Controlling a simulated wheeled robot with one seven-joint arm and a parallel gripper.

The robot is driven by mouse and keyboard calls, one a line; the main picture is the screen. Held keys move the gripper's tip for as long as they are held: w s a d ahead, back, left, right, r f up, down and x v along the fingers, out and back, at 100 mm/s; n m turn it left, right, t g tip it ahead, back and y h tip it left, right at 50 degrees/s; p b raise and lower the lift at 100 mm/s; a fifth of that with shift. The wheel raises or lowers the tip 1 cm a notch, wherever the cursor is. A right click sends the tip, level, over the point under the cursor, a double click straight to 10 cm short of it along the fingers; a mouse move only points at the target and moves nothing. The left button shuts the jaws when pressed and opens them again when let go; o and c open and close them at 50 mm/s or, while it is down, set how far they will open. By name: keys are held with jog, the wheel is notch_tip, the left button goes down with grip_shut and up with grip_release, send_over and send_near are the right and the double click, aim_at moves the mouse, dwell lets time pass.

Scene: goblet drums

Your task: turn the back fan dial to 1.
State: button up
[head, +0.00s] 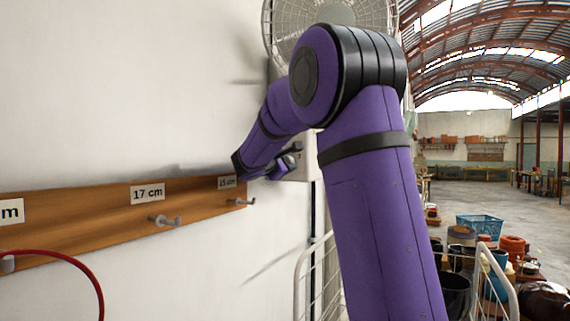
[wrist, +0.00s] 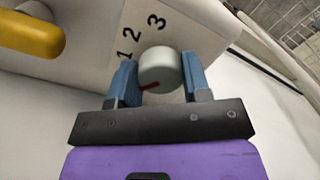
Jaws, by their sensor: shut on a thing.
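The fan (head: 285,25) is on the wall side at the top of the head view, partly hidden by my arm. Its light control box (head: 306,158) shows below it. In the wrist view the round pale grey dial (wrist: 162,68) sits on the white panel (wrist: 190,22) marked 1, 2 and 3. The dial's red mark points to the lower left, below the printed 1. My gripper (wrist: 160,76) is shut on the dial, one blue finger on each side. In the head view my gripper (head: 288,163) is at the box, and the dial cannot be made out clearly.
A wooden rail (head: 90,220) with metal hooks and size labels runs along the wall at left. A red hoop (head: 80,262) hangs there. A yellow rounded part (wrist: 30,35) lies left of the dial. A white wire rack (head: 300,275) stands below the box.

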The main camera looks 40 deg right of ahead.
jog(key=m, duration=0.6)
jog(key=shift+f, duration=0.1)
dwell(0.5)
jog(key=o, duration=0.9)
jog(key=v, duration=1.1)
